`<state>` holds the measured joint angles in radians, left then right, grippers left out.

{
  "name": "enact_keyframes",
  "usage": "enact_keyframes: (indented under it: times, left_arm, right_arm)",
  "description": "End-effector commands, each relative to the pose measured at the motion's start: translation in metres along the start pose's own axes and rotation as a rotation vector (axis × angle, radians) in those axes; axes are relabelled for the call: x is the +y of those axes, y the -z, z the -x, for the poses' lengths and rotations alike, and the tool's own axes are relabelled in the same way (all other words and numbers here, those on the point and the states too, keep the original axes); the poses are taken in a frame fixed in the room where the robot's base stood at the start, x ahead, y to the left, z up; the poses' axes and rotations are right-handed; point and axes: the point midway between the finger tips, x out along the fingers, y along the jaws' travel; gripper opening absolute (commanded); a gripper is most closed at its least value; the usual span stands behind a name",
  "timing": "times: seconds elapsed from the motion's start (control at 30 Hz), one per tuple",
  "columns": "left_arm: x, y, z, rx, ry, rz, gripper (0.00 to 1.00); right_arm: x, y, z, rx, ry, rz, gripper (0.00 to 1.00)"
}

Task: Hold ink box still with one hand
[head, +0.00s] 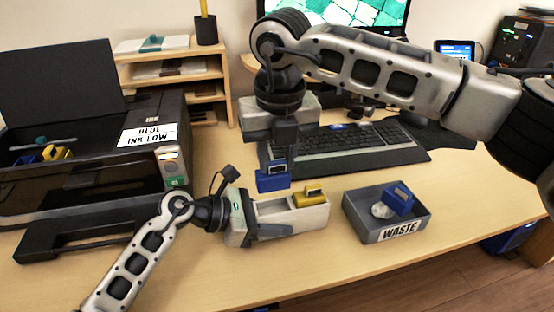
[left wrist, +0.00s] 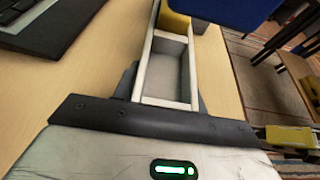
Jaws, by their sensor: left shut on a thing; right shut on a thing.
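The ink box (head: 312,217) is a pale open box on the table, with a yellow cartridge (head: 310,198) in its right part and an empty left compartment. My left gripper (head: 262,216) is shut on the box's left end, with a dark finger along its front side. In the left wrist view the empty compartment (left wrist: 168,72) lies beyond the dark fingers, with the yellow cartridge (left wrist: 174,20) at the top. My right gripper (head: 280,160) points down and is shut on a blue cartridge (head: 272,181), held above the box's left part. The right fingertips partly hide it.
A grey WASTE tray (head: 364,229) right of the box holds another blue cartridge (head: 398,198) and a crumpled pale item. The printer (head: 60,185) with the ink-low label stands left, its lid open. A keyboard (head: 345,140) lies behind. The table front is clear.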

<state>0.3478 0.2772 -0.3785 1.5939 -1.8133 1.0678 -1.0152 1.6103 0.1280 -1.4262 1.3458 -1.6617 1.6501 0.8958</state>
Motion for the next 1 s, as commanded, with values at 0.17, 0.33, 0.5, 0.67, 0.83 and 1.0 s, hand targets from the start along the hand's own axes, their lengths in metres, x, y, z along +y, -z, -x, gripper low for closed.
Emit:
enact_keyframes:
  times: [0.17,0.33,0.5,0.67,0.83,1.0]
  left_arm:
    - [0.000,0.000,0.000,0.001,0.001,0.000,0.18]
    - [0.000,0.000,0.000,0.001,0.000,0.000,0.67]
    - [0.000,0.000,0.000,0.001,0.000,0.000,0.67]
    - [0.001,0.001,0.009,0.002,-0.001,0.000,0.67]
    - [0.001,0.002,0.041,0.005,-0.003,-0.001,0.67]
    - [0.001,0.002,0.078,0.006,-0.003,-0.001,0.67]
  right_arm:
    - [0.000,0.000,0.000,0.000,0.000,0.000,0.06]
    - [0.000,0.000,0.000,0.000,0.000,0.000,0.06]
    - [0.000,0.000,0.000,0.000,0.000,0.000,0.06]
    - [0.000,0.000,0.000,0.000,0.000,0.000,0.06]
    - [0.000,0.000,0.000,0.000,0.000,0.000,0.06]
    - [0.000,0.000,0.000,0.000,0.000,0.000,0.06]
